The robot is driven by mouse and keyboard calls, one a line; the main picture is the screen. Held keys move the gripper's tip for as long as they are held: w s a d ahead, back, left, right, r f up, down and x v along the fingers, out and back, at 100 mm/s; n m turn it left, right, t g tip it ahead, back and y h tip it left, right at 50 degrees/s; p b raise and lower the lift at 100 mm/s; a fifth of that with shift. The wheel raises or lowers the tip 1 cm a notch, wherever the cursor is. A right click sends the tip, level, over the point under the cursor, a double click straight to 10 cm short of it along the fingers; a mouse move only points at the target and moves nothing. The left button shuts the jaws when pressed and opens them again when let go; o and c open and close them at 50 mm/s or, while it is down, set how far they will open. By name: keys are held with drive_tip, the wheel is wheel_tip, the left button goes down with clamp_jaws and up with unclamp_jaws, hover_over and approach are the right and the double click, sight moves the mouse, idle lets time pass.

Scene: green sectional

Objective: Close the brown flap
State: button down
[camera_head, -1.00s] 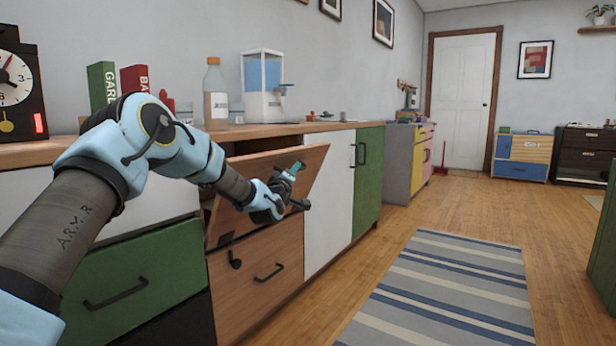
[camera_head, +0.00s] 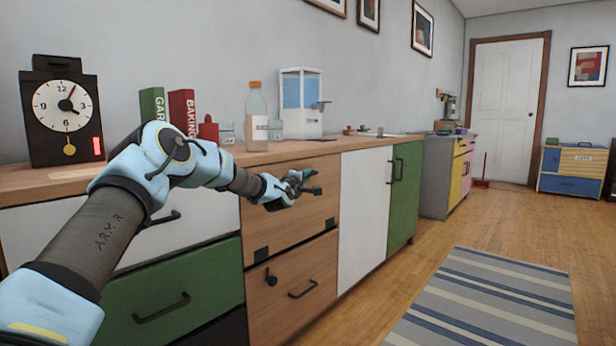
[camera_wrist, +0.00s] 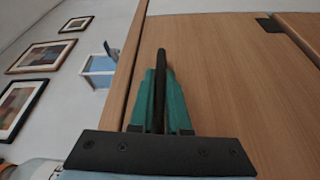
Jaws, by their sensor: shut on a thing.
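The brown flap (camera_head: 290,215) is a wooden panel under the countertop in the head view. It stands upright, about level with the cabinet front, and no opening shows above it. In the wrist view the flap (camera_wrist: 215,85) fills the right side, with a dark hinge plate near its far corner. My gripper (camera_head: 306,180) is at the upper part of the flap. In the wrist view its teal fingers (camera_wrist: 158,95) are shut on the flap's dark bar handle (camera_wrist: 161,60). The gripper hides part of the handle in the head view.
A brown drawer (camera_head: 292,288) with a handle and a dark knob lies below the flap. A white door (camera_head: 364,215) and a green door (camera_head: 403,190) stand to the right. The countertop (camera_head: 290,152) above holds a bottle (camera_head: 257,120) and a dispenser (camera_head: 301,100). Floor by the rug (camera_head: 490,300) is clear.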

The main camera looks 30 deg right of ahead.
drive_tip(key=shift+w+a+r, duration=0.1)
drive_tip(key=shift+w+r, duration=0.1)
drive_tip(key=c, duration=1.2)
unclamp_jaws()
drive_tip(key=shift+c, duration=0.2)
drive_tip(key=o, duration=0.4)
drive_tip(key=shift+f, duration=0.15)
drive_tip(key=shift+c, duration=0.2)
drive_tip(key=shift+s, duration=0.1)
drive_tip(key=p+v, duration=0.1)
drive_tip(key=v, duration=0.9)
drive_tip(key=shift+s+a+p, duration=0.2)
drive_tip(key=shift+a+p, duration=0.1)
